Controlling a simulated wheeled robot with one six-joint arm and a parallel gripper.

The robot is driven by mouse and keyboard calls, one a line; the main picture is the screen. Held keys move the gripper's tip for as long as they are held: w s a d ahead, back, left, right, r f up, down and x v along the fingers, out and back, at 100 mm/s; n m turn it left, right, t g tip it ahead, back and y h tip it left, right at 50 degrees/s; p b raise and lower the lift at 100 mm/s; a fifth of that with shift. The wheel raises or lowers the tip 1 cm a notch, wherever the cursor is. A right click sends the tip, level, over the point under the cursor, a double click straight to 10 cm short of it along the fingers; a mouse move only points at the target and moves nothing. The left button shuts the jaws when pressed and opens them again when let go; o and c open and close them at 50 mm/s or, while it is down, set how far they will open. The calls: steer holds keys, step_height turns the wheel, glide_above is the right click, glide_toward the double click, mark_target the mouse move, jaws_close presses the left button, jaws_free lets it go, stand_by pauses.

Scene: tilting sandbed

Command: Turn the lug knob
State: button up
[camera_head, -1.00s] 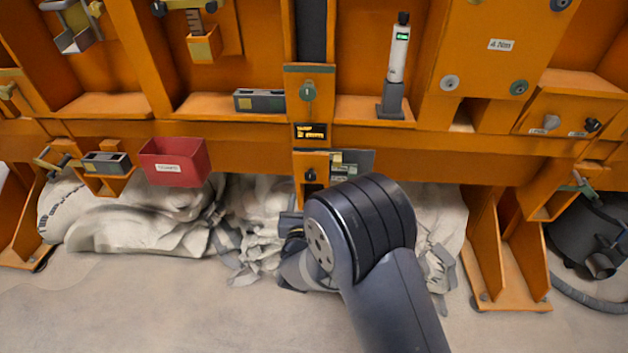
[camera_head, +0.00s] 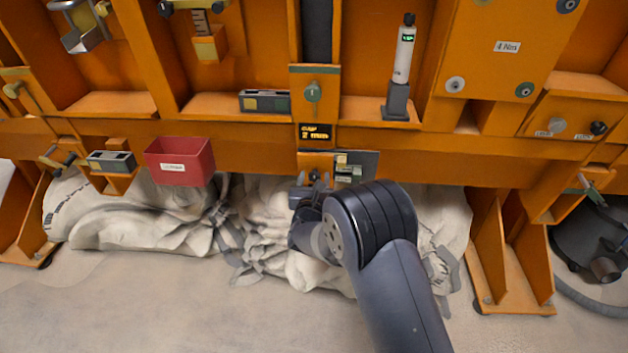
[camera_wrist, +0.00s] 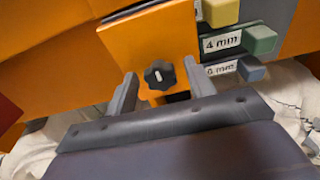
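A black lobed knob (camera_wrist: 159,75) with a pale mark on its face sits on an orange plate in the wrist view. I see no label naming it. In the head view the knob (camera_head: 314,175) is small, below the display and partly hidden by my gripper (camera_head: 312,182). In the wrist view my gripper (camera_wrist: 160,72) is open, with one finger to the left of the knob and one to the right. Gaps show between the fingers and the knob. I cannot tell how deep the fingertips reach.
Coloured blocks with labels, one "4 mm" (camera_wrist: 221,42), sit right of the knob. A red bin (camera_head: 180,162) hangs left. Pale sacks (camera_head: 130,215) lie below.

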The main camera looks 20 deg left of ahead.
steer(key=c, duration=0.8)
steer(key=shift+c, duration=0.2)
